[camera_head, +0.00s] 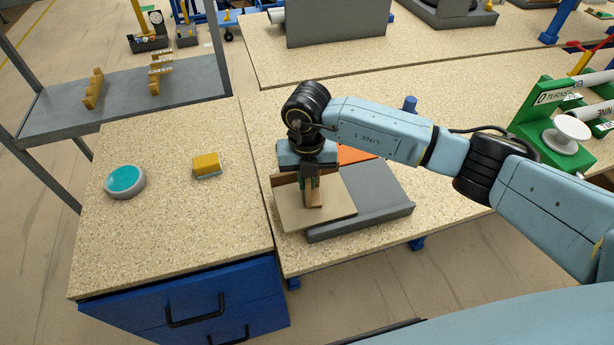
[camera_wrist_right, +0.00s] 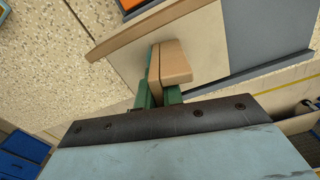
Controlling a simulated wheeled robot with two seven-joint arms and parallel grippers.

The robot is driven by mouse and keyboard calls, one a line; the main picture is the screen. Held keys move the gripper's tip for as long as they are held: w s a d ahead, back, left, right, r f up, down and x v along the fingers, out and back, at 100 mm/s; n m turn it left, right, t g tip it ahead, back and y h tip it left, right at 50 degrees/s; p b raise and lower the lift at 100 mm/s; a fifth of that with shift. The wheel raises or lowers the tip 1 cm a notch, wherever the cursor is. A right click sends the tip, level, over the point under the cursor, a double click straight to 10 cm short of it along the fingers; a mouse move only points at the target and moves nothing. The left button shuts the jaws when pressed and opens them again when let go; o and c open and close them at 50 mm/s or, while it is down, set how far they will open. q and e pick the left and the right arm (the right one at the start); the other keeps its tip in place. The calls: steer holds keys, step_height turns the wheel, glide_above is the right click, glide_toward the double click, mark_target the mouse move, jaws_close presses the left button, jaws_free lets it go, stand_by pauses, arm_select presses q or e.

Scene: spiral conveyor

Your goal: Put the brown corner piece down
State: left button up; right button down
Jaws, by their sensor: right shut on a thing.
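My right gripper (camera_head: 313,187) points down over the tan board (camera_head: 340,206) and is shut on the brown corner piece (camera_head: 317,199). In the right wrist view the corner piece (camera_wrist_right: 175,62) sticks out from between the green fingers (camera_wrist_right: 158,95), in front of the tan board (camera_wrist_right: 205,45). I cannot tell whether the piece touches the board. The board has a brown strip (camera_wrist_right: 135,30) along one edge and lies partly on a grey plate (camera_head: 378,207). My left gripper is not in view.
A teal round object (camera_head: 125,180) and a yellow block (camera_head: 207,165) stand on the left worktop, with clear room around them. An orange panel (camera_head: 356,154) lies behind the grey plate. A green frame (camera_head: 545,118) with white rollers stands at the right.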

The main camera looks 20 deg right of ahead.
steer(key=shift+f, duration=0.15)
steer(key=c, duration=1.5)
jaws_free()
steer(key=shift+c, duration=0.2)
steer(key=shift+r, duration=0.45)
step_height(320, 180, up, 12)
steer(key=shift+f+b, duration=0.2)
steer(key=shift+b, duration=0.55)
